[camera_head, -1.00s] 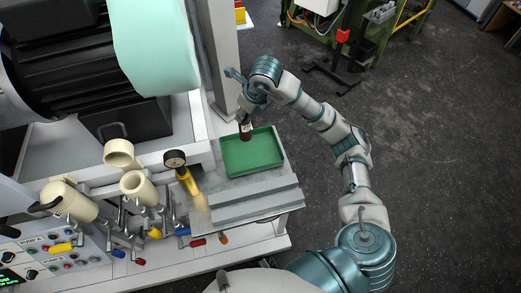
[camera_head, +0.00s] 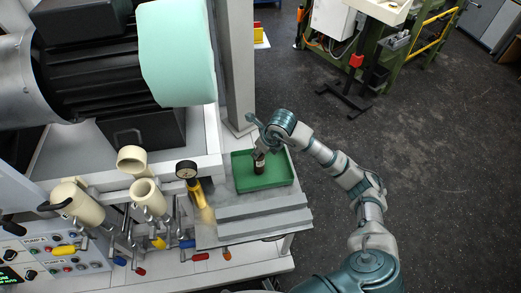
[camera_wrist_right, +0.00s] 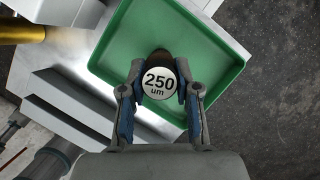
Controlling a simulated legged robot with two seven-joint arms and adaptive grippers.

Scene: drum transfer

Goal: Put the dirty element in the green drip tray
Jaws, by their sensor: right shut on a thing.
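The dirty element is a dark brown cylinder (camera_head: 259,167) with a white end cap marked "250 um" (camera_wrist_right: 159,83) in the right wrist view. My right gripper (camera_head: 262,150) is shut on it, with one finger on each side of the cap in the right wrist view (camera_wrist_right: 159,90). The element is upright, over the inside of the green drip tray (camera_head: 285,180). The tray also shows in the right wrist view (camera_wrist_right: 110,55). I cannot tell whether the element's lower end touches the tray floor. My left gripper is not in view.
A grey stepped metal block (camera_head: 262,212) lies in front of the tray. A yellow-stemmed gauge (camera_head: 187,170) and cream pipe stubs (camera_head: 146,195) stand to the left. A grey post (camera_head: 237,70) rises behind the tray. Open dark floor (camera_head: 430,150) lies to the right.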

